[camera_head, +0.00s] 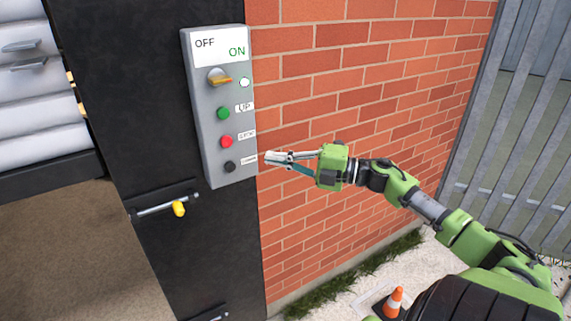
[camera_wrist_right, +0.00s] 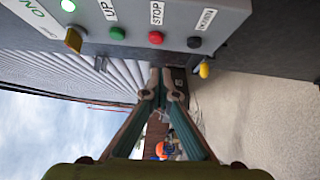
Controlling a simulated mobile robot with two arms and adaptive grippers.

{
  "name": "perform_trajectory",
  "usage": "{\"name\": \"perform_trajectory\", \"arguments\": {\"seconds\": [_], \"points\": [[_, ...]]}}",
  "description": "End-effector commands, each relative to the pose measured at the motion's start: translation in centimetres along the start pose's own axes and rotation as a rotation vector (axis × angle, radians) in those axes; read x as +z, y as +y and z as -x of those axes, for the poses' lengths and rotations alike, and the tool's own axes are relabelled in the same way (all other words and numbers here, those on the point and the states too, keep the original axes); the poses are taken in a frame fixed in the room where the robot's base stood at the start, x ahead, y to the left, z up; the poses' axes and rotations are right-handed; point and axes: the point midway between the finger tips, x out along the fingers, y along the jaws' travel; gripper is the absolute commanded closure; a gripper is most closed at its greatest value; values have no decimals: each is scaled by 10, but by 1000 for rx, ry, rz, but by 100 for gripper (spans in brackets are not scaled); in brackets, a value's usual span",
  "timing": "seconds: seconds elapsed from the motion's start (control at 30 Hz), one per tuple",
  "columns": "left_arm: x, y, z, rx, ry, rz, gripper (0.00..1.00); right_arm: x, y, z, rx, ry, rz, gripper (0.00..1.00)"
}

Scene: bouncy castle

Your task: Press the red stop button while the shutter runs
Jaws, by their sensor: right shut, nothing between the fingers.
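The red stop button (camera_head: 225,141) is the third control down on the grey control box (camera_head: 205,160), between the green UP button (camera_head: 223,113) and a black button (camera_head: 229,166). It also shows in the right wrist view (camera_wrist_right: 156,38), next to the STOP label. My right gripper (camera_head: 268,157) is shut and empty, just right of the box's lower edge, apart from the red button. In the right wrist view its fingertips (camera_wrist_right: 161,75) meet below the box. The shutter (camera_head: 35,110) is partly raised, with an opening under it. My left gripper is not in view.
The rotary switch (camera_head: 219,78) sits above the buttons beside a lit ON lamp (camera_head: 244,82). A bolt with a yellow knob (camera_head: 179,208) sticks out below the box. A brick wall (camera_head: 350,90) stands to the right. A traffic cone (camera_head: 393,302) stands on the ground.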

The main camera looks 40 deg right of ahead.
Motion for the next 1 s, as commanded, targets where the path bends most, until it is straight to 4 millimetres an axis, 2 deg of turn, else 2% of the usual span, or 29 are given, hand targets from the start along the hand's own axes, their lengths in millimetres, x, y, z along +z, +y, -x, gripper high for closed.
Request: {"name": "perform_trajectory", "arguments": {"seconds": [0.1, 0.33, 0.87, 0.97, 1.0], "points": [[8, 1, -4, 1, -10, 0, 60, 0, -2, 13, -1, -1, -1, 100], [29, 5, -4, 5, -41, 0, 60, 0, 0, 23, 0, -1, 0, 100], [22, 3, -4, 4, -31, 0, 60, 0, 0, 23, 0, -1, 0, 100], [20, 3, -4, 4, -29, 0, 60, 5, -6, 26, 1, -20, -19, 100], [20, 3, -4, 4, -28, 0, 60, 10, -14, 28, 3, -41, -41, 100]]}}
